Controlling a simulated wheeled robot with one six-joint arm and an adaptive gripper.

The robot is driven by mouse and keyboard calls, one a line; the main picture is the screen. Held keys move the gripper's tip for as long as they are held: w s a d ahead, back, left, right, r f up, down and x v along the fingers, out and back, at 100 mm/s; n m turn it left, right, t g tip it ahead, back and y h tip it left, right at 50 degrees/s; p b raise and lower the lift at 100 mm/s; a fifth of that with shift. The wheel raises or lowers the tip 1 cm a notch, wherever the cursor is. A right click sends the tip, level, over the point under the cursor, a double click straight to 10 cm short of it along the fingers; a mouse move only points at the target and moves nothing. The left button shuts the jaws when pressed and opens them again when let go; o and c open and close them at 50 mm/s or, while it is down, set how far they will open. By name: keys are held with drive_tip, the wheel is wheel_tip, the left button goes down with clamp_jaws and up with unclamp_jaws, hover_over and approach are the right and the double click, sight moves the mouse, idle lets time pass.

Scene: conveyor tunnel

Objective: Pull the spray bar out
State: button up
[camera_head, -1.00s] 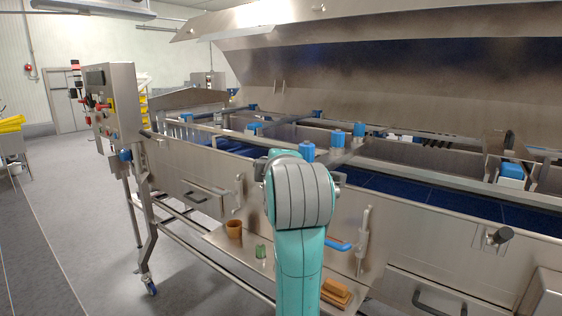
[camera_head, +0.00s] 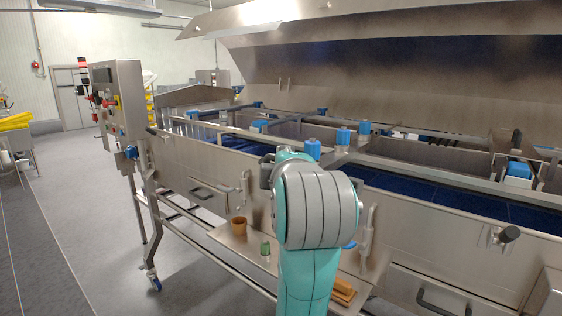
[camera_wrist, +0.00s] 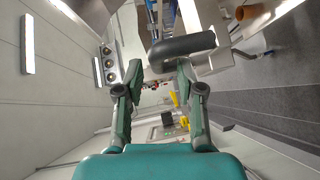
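My gripper shows in the wrist view (camera_wrist: 160,74) with its two fingers apart and nothing visible between them. A dark curved handle (camera_wrist: 185,46) crosses just beyond the fingertips, on a pale metal face; I cannot tell whether it touches a finger. In the head view my arm hides the gripper. Steel bars (camera_head: 400,170) with blue blocks (camera_head: 343,137) lie over the open tunnel. I cannot tell which part is the spray bar, or whether the dark handle belongs to it.
The steel side wall (camera_head: 430,222) runs along the machine. A brown cup (camera_head: 239,227) and a green item (camera_head: 265,247) stand on a low shelf, with a brush-like block (camera_head: 343,291) nearby. A control cabinet (camera_head: 118,98) stands left. The floor (camera_head: 75,230) at left is clear.

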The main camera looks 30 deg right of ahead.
drive_tip(key=shift+v, duration=1.25)
